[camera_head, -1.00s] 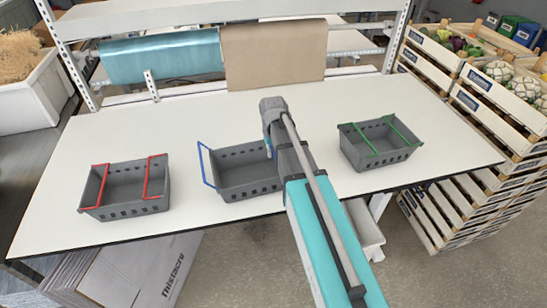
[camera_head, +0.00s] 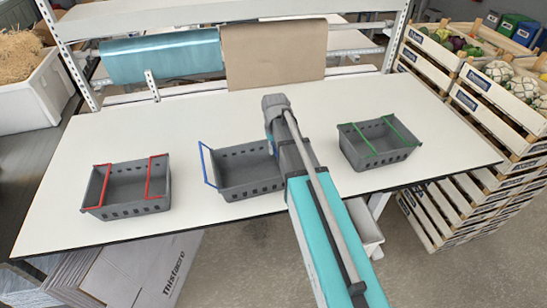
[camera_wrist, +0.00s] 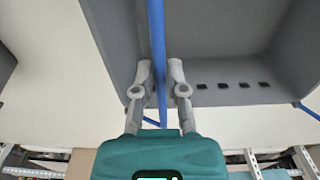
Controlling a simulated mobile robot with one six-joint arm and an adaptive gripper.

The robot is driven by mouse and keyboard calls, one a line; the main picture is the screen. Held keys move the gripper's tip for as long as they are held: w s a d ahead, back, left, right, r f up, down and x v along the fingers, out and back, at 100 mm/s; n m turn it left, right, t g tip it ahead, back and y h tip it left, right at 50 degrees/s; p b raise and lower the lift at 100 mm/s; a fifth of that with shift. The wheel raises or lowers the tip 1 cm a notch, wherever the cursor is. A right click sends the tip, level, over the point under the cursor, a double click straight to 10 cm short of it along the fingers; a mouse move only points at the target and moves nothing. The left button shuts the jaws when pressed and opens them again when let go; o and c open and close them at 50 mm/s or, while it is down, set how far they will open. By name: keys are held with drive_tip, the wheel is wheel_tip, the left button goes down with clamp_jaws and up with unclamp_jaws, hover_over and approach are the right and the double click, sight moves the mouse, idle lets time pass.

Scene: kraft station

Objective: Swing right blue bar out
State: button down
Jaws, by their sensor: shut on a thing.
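The middle grey basket (camera_head: 235,185) stands on the white table. Its left blue bar (camera_head: 207,165) is swung out past the left end of the basket. It also shows at the right edge of the wrist view (camera_wrist: 308,112). The right blue bar (camera_wrist: 157,40) runs up through the middle of the wrist view, between my fingertips. My gripper (camera_wrist: 160,75) is shut on this bar, beside the grey basket wall. In the head view my arm hides the gripper, most of this bar and the basket's right end.
Blue and brown rolls (camera_head: 275,55) hang behind the table. Stacked crates (camera_head: 490,120) stand at the right. Bare table (camera_head: 125,125) lies behind the baskets.

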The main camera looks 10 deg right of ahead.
drive_tip(key=c, duration=1.4)
unclamp_jaws()
drive_tip(key=shift+d+r+p, duration=0.2)
drive_tip(key=shift+r+p, duration=0.1)
drive_tip(key=shift+p, duration=0.05)
drive_tip(key=c, duration=1.4)
unclamp_jaws()
drive_tip(key=shift+d+r, duration=0.2)
drive_tip(key=shift+r, duration=0.05)
drive_tip(key=shift+p, duration=0.3)
